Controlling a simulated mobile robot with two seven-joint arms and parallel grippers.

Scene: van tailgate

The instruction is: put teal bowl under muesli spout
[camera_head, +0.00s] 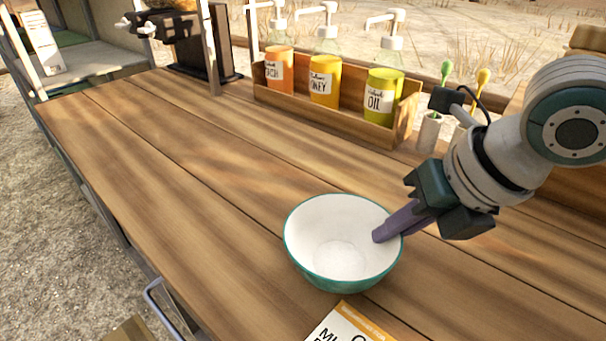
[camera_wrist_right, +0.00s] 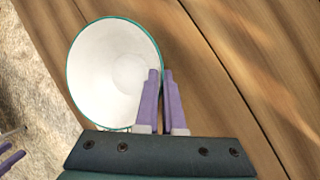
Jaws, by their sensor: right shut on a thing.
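The teal bowl (camera_head: 318,278), white inside, stands upright on the wooden table near the front middle. My right gripper (camera_head: 391,230) is shut on the right part of its rim, one purple finger inside. The right wrist view shows the bowl (camera_wrist_right: 105,75) left of the right gripper's fingers (camera_wrist_right: 160,90), with the rim between them. A dark dispenser (camera_head: 196,45) stands at the far left end of the table, its top cut off; I cannot clearly make out its spout. Purple fingertips, apparently my left gripper (camera_wrist_right: 9,158), show at the wrist view's left edge, cut off.
A wooden rack (camera_head: 335,112) holds orange, yellow and green-yellow pump containers at the back. Small cups with spoons (camera_head: 430,130) stand right of it. A printed card (camera_head: 348,326) lies in front of the bowl. The tabletop (camera_head: 180,150) between bowl and dispenser is clear.

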